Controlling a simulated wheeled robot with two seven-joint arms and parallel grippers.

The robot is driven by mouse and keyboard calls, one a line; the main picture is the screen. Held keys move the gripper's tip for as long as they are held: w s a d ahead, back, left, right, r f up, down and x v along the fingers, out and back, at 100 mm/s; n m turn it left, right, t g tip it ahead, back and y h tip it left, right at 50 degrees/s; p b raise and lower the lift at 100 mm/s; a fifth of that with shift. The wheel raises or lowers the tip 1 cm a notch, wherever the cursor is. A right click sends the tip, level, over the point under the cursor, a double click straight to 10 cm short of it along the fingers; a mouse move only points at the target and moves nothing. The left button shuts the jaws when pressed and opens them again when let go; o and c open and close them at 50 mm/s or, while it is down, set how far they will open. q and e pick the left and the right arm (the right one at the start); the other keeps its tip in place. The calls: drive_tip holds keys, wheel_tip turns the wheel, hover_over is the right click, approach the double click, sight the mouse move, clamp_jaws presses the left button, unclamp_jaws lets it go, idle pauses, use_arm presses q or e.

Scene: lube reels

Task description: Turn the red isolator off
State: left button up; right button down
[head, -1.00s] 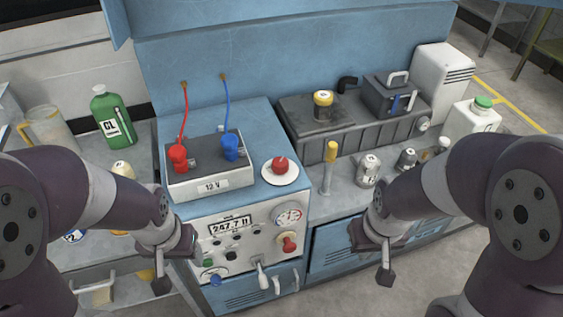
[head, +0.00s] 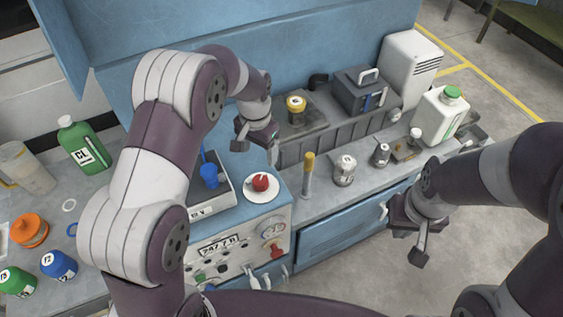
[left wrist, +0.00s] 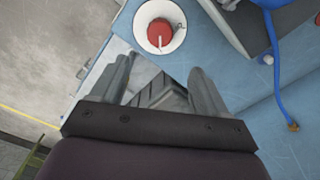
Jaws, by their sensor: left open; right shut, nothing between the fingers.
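The red isolator (head: 260,182) is a red knob on a white round plate, on top of the blue cabinet beside the 12 V battery box (head: 222,200). It also shows in the left wrist view (left wrist: 160,33), at the top, with a pale mark on the knob. My left gripper (head: 272,152) is raised above the cabinet, behind the isolator in the head view. Its fingers are apart and empty (left wrist: 163,80), and the knob lies beyond them, untouched. My right gripper (head: 418,256) is shut and empty, in front of the bench at right.
A blue clamp (head: 208,175) and its cable stand by the isolator. A yellow-topped post (head: 308,170) and metal canisters (head: 344,170) line the bench to the right. A gauge panel (head: 235,255) faces front. Bottles stand on the left bench.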

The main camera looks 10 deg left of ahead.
use_arm(q)
drive_tip(key=p, duration=0.2)
hover_over(259, 181)
drive_tip(key=f, duration=0.4)
drive_tip(key=shift+s+f, duration=0.2)
drive_tip(key=shift+s, duration=0.05)
drive_tip(key=f, duration=0.7)
drive_tip(key=shift+w+p, duration=0.35)
drive_tip(key=shift+p, duration=0.05)
drive_tip(key=shift+s+f, duration=0.15)
drive_tip(key=shift+f, duration=0.35)
drive_tip(key=c, duration=1)
use_arm(e)
drive_tip(key=r, duration=0.3)
drive_tip(key=shift+s+a, duration=0.1)
drive_tip(key=shift+s, duration=0.1)
